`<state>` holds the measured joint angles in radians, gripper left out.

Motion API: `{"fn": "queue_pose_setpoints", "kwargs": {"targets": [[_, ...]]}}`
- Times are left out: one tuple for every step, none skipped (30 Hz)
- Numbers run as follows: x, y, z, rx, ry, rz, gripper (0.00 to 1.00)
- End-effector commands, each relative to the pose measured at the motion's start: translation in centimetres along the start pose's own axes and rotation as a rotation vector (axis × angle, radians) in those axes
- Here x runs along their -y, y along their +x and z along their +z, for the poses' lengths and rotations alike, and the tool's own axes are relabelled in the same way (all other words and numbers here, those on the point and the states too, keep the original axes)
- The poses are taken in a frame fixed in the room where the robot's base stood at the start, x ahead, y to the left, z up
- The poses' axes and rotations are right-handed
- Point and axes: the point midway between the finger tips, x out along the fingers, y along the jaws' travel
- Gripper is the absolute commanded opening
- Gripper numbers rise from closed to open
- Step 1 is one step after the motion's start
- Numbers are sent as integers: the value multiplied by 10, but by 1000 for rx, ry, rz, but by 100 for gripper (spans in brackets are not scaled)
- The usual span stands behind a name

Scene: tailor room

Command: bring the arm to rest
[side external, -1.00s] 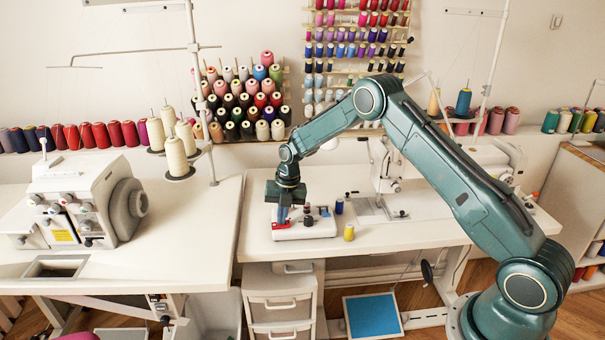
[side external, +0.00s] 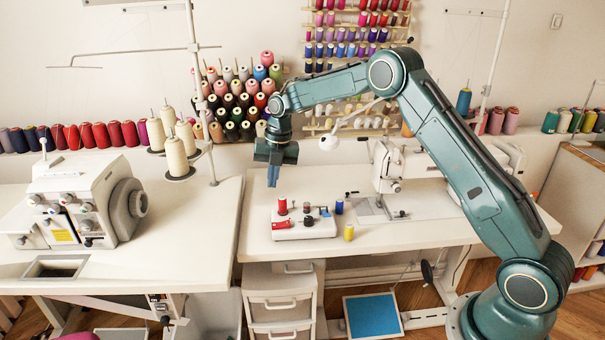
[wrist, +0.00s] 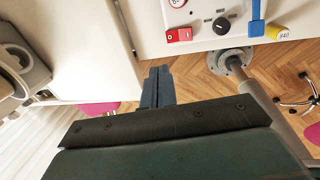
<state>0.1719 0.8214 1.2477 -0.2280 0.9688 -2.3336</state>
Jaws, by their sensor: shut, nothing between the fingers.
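My gripper (side external: 272,176) hangs in the air above the left part of the sewing table (side external: 350,247), pointing down. Its blue fingers are together with nothing between them. In the wrist view the shut fingers (wrist: 158,88) show in the middle, with the table edge and the floor beyond. Below and to the right of the gripper in the side view, a white device (side external: 318,231) stands on the table.
A white overlock machine (side external: 80,200) and cream thread cones (side external: 176,157) stand on the left table. Air around the gripper is clear.

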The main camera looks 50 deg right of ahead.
Motion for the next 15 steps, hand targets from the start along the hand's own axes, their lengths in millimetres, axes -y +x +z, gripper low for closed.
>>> {"fn": "queue_pose_setpoints", "kwargs": {"targets": [[-1,-4,0,1,0,0,0],[-2,-5,0,0,0,0,0],[-2,-7,0,0,0,0,0],[-3,-8,0,0,1,0,0],[-3,-9,0,0,1,0,0],[-3,-10,0,0,1,0,0],[-3,-10,0,0,1,0,0],[-3,-10,0,0,1,0,0],[-3,-10,0,0,1,0,0],[-3,-10,0,0,1,0,0],[-3,-10,0,0,1,0,0],[-3,-10,0,0,1,0,0],[-3,-10,0,0,1,0,0],[-3,-10,0,0,1,0,0],[-3,-10,0,0,1,0,0]]}}
